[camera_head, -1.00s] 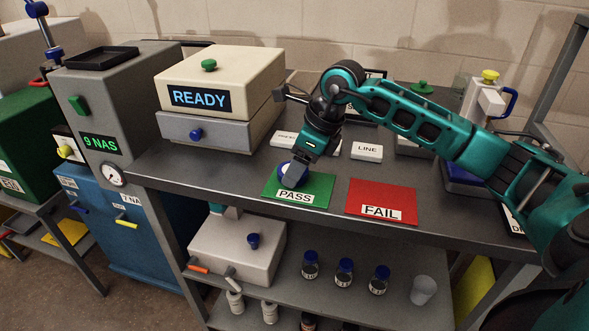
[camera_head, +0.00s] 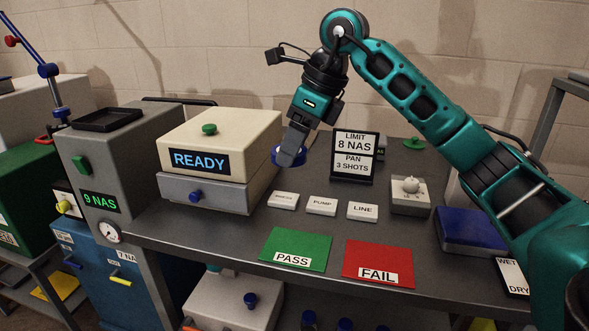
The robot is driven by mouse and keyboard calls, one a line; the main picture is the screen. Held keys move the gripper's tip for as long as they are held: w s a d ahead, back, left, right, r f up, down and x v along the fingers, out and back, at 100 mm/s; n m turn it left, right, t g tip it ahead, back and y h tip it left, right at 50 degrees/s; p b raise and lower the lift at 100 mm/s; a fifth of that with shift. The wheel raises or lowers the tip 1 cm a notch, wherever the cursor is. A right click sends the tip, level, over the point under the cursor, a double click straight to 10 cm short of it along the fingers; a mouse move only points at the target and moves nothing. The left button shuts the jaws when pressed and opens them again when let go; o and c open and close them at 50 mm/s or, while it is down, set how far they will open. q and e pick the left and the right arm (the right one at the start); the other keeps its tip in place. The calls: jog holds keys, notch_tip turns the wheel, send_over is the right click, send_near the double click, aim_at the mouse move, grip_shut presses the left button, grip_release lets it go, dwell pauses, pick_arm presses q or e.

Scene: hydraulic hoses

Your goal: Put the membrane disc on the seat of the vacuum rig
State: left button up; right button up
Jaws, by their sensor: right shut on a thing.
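My right gripper (camera_head: 290,150) is shut on a small round thing with a blue rim (camera_head: 276,155). It holds it up in the air, above the bench and just right of the cream-topped READY box. The fingers cover most of the round thing, so I cannot tell whether a membrane disc is in it. I cannot make out the vacuum rig's seat; my right arm covers the back right of the bench. My left gripper is not in view.
The READY box (camera_head: 215,150) stands left. White labelled blocks (camera_head: 321,206), a LIMIT sign (camera_head: 354,158) and a grey block with a knob (camera_head: 410,195) are behind the green PASS mat (camera_head: 296,249) and red FAIL mat (camera_head: 378,263). A blue box (camera_head: 468,232) is at right.

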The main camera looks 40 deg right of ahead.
jog(key=shift+r, duration=0.8)
jog(key=s+a+f+n+g+h, duration=0.1)
jog(key=a+f+n, duration=0.3)
jog(key=n, duration=0.5)
jog(key=s+a+f+n+g+h, duration=0.1)
jog(key=s+a+f+n+g, duration=0.2)
jog(key=f+n, duration=0.5)
jog(key=s+a+f+n+g+h, duration=0.1)
jog(key=a+f+n+g, duration=0.3)
jog(key=n, duration=0.6)
jog(key=shift+s+a+f+n+p, duration=0.4)
jog(key=shift+s+f, duration=0.35)
jog(key=shift+f, duration=0.2)
